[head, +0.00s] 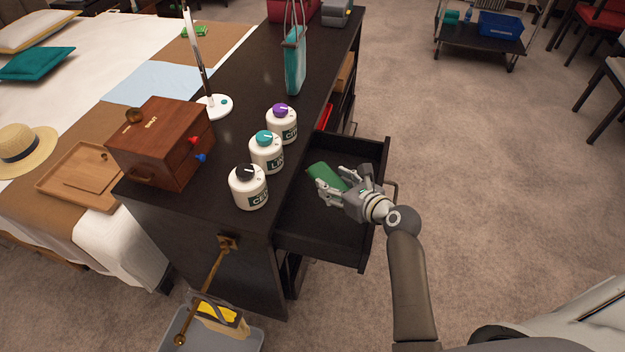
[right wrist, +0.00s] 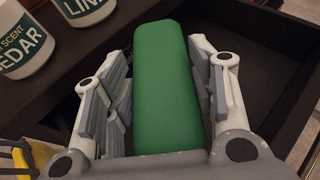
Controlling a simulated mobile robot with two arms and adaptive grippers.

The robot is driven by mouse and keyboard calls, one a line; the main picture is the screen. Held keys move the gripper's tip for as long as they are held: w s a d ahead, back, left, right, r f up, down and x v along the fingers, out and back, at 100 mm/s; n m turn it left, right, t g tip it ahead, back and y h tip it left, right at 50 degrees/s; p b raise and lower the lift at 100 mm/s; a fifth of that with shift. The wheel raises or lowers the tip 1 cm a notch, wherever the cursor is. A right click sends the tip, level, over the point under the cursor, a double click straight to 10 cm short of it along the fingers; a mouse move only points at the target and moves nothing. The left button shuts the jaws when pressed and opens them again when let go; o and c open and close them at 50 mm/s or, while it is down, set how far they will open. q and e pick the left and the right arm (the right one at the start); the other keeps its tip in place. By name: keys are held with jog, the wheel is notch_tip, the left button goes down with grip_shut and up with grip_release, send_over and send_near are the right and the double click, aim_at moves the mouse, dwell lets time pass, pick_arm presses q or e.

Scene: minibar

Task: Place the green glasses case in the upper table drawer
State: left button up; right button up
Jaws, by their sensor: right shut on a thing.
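The green glasses case (head: 325,177) is between the fingers of my right gripper (head: 341,186) in the head view. In the right wrist view the case (right wrist: 166,85) lies lengthwise between the two fingers of the right gripper (right wrist: 165,100), which is shut on it. The upper table drawer (head: 330,249) is pulled out from the dark table (head: 247,75), and the gripper and case are over its opening. Whether the case touches the drawer floor cannot be told. My left gripper is not in view.
Three white scent bottles (head: 248,188) stand on the tabletop beside the drawer. A wooden box (head: 161,142) and a white lamp (head: 214,105) are farther left. A teal bag (head: 295,62) is at the table's far part. A grey bin (head: 245,339) stands below at the front.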

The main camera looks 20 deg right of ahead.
jog(key=f, duration=0.1)
jog(key=p, duration=0.1)
jog(key=f+m+h, duration=0.1)
jog(key=shift+s+a+f, duration=0.15)
jog(key=shift+s+f, duration=0.1)
jog(key=shift+f, duration=0.1)
jog(key=b, duration=0.3)
send_over(309, 186)
jog(key=s, duration=0.3)
jog(key=f, duration=0.6)
jog(key=shift+d, duration=0.25)
jog(key=shift+f+b+x, duration=0.2)
jog(key=shift+b+x, duration=0.3)
jog(key=shift+x, duration=0.45)
jog(key=shift+f+b+x, duration=0.25)
jog(key=shift+b+x, duration=0.25)
jog(key=shift+x, duration=0.5)
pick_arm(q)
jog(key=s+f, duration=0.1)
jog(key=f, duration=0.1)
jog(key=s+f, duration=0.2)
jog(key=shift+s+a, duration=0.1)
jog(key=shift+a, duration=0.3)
pick_arm(e)
jog(key=shift+s+d+r, duration=0.1)
jog(key=shift+s, duration=0.1)
jog(key=o, duration=1.1)
jog(key=shift+c, duration=0.2)
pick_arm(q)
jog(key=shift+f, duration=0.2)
